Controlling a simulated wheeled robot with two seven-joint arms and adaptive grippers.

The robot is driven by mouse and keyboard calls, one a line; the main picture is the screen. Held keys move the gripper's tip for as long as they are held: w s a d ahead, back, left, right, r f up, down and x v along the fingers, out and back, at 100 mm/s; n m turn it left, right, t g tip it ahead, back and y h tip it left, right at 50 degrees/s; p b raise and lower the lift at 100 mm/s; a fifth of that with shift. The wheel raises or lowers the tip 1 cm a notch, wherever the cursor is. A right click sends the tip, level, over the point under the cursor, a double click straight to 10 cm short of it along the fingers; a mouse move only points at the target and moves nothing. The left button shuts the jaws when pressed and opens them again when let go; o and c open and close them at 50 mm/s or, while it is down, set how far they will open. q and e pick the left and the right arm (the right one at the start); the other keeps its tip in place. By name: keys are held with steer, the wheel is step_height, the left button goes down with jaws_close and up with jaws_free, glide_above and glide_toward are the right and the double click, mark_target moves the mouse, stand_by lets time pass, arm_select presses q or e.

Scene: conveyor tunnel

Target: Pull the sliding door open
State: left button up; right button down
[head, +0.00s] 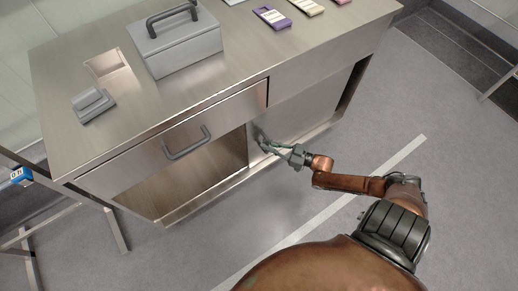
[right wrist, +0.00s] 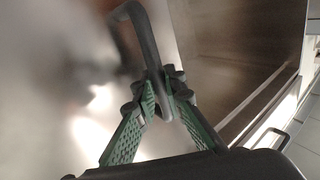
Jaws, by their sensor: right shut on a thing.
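The sliding door (head: 300,112) is a metal panel in the lower front of the steel workbench, under the drawers. To its left the cabinet stands open and its bare inside (head: 190,182) shows. My right gripper (head: 268,147) is at the door's left part. In the right wrist view, my right gripper (right wrist: 166,96) is shut on the door's dark bar handle (right wrist: 141,32), with a green-padded finger on each side of it. The shiny door face (right wrist: 60,70) fills the left of that view. My left gripper is not in view.
A drawer (head: 150,150) with a grey handle (head: 187,143) sits above the opening. On the worktop (head: 225,75) are a grey box (head: 178,50) with a handle, a small grey block (head: 92,103) and several coloured packets. The floor (head: 440,110) at the right is clear.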

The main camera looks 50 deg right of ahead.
steer(key=shift+d, duration=0.2)
steer(key=c, duration=2)
jaws_free()
steer(key=v, duration=1.2)
